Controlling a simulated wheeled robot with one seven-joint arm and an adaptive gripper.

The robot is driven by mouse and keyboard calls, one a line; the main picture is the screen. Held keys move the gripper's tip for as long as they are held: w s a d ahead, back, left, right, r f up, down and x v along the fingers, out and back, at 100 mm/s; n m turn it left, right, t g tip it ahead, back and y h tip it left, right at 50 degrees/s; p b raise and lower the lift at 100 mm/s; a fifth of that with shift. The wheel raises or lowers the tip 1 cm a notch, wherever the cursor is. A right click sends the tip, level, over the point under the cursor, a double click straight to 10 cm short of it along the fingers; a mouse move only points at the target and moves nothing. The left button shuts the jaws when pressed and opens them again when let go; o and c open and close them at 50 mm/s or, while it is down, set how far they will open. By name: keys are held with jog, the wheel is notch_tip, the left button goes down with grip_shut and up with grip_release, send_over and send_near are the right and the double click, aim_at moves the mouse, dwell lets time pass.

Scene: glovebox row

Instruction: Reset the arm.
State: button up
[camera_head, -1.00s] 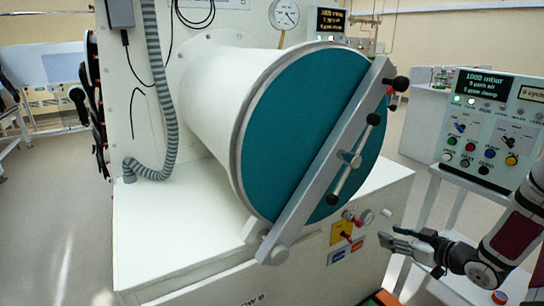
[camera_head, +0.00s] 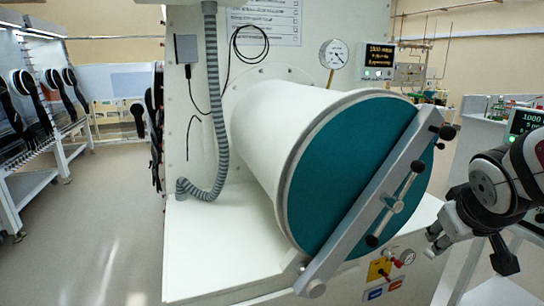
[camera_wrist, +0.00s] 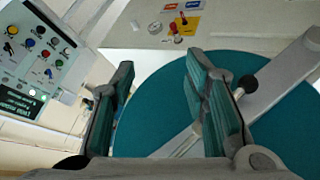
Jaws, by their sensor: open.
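My arm reaches in from the right edge of the head view, bent, with my gripper (camera_head: 434,241) just right of the round teal door (camera_head: 345,165). The gripper is empty. In the wrist view its two teal-padded fingers (camera_wrist: 160,75) are spread wide apart, with the teal door and its grey bar (camera_wrist: 275,85) behind and to the right. I cannot tell the exact gap between fingers and door; no contact is visible.
The white cylinder (camera_head: 265,125) carries the door, with a slanted grey clamp bar (camera_head: 365,205) and black-knobbed handle. A control panel (camera_wrist: 40,50) stands close to the arm. A red-handled valve (camera_head: 397,262) sits below the door. Open floor (camera_head: 110,220) lies at left.

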jog(key=s+a+r+g+y+p, duration=0.1)
jog(key=s+a+y, duration=0.1)
jog(key=s+a, duration=0.5)
jog(key=s+a+r+g+y+p, duration=0.1)
jog(key=s+a, duration=0.5)
jog(key=s, duration=0.6)
jog(key=shift+a+r+m+g+y, duration=0.4)
jog(key=shift+r, duration=0.2)
jog(key=shift+s, duration=0.1)
